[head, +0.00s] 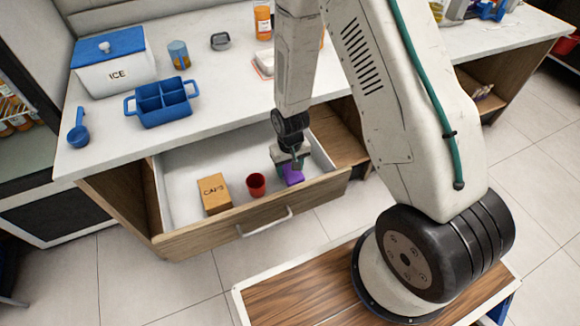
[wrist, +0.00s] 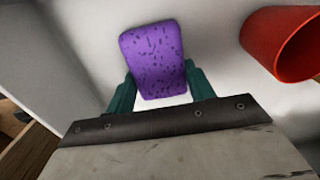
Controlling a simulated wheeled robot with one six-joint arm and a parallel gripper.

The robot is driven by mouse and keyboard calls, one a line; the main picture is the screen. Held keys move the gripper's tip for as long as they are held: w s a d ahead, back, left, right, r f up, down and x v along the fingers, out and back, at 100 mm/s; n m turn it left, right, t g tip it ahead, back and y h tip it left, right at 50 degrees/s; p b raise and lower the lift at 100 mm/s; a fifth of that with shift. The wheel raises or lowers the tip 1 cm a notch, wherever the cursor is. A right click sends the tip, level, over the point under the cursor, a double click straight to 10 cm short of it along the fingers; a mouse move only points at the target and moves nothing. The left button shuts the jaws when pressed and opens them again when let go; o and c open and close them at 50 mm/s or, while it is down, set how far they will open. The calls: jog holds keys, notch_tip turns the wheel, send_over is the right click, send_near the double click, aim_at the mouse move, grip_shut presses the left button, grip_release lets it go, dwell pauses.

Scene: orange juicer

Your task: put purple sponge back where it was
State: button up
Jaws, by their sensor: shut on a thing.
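The purple sponge (head: 293,175) is inside the open drawer (head: 190,235), toward its right end. In the wrist view the sponge (wrist: 154,58) is a speckled purple block between the green fingers. My gripper (head: 290,163) reaches down into the drawer and is shut on the sponge. In the wrist view the fingers of my gripper (wrist: 160,90) press on both sides of its near part. I cannot tell whether the sponge touches the drawer floor.
A red cup (head: 256,185) stands left of the sponge, and a cardboard box marked "CAPS" (head: 214,194) stands farther left. The counter (head: 215,85) above holds a blue divided caddy (head: 162,103), an ice box (head: 113,66) and a blue scoop (head: 78,130). The drawer floor's left back is clear.

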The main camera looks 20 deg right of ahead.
jog(key=shift+f, duration=0.1)
jog(key=o, duration=1)
jog(key=s+d+r, duration=0.1)
jog(key=s+r, duration=0.3)
jog(key=r, duration=1.2)
jog(key=s+d+r, duration=0.1)
jog(key=s+r, duration=0.2)
jog(key=r, duration=1.2)
jog(key=s+d+r+t, duration=0.1)
jog(key=s+r, duration=1)
jog(key=s, duration=0.5)
jog(key=shift+s+r, duration=0.2)
